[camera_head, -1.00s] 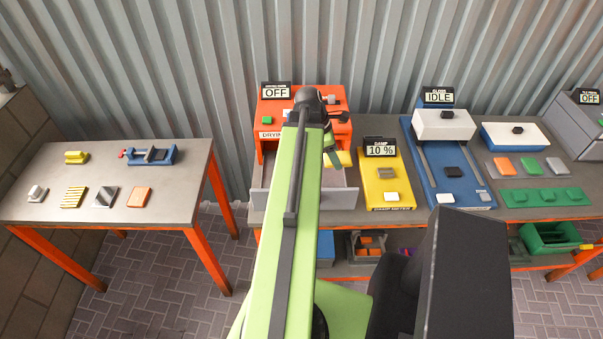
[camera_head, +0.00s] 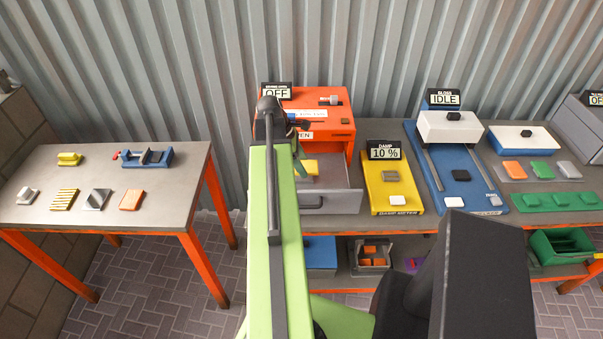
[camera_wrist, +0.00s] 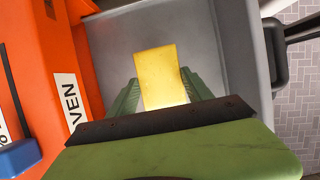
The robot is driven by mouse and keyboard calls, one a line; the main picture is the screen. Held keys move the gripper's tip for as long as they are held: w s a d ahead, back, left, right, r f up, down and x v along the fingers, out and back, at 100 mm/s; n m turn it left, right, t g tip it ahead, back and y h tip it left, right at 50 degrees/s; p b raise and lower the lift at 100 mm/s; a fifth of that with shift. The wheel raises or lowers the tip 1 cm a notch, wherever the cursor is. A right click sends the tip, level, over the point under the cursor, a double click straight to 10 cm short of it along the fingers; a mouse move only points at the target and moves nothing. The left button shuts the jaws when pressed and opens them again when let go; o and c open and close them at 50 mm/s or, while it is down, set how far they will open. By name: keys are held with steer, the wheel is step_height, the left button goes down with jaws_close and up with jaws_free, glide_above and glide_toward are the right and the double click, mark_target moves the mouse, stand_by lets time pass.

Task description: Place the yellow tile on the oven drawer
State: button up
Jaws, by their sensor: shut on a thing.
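The yellow tile (camera_wrist: 160,78) is held between the green fingers of my gripper (camera_wrist: 163,92) in the wrist view. In the head view the tile (camera_head: 307,167) shows just right of my arm, with the gripper (camera_head: 301,160) partly hidden behind the arm. The orange drying oven (camera_head: 328,113) has its grey drawer (camera_head: 335,201) pulled out at the front. In the wrist view the tile is over the bare grey drawer floor (camera_wrist: 107,42). I cannot tell whether the tile touches the floor.
The oven's sign (camera_head: 276,91) reads OFF. A yellow damp meter (camera_head: 391,197) stands to the right of the drawer, and a blue machine (camera_head: 455,185) beyond it. A side table (camera_head: 155,202) with tiles and a small vise (camera_head: 147,158) stands at the left.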

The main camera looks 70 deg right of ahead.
steer(key=shift+f+b, duration=1.65)
steer(key=shift+f, duration=0.4)
steer(key=o, duration=1.4)
steer(key=shift+r, duration=0.1)
steer(key=shift+r, duration=0.1)
steer(key=shift+r+p, duration=0.2)
steer(key=shift+p, duration=0.2)
steer(key=p+v, duration=1)
steer(key=v, duration=0.1)
steer(key=shift+w+a+r+p, duration=0.1)
steer(key=shift+w+r+p, duration=0.1)
steer(key=shift+r+p, duration=0.15)
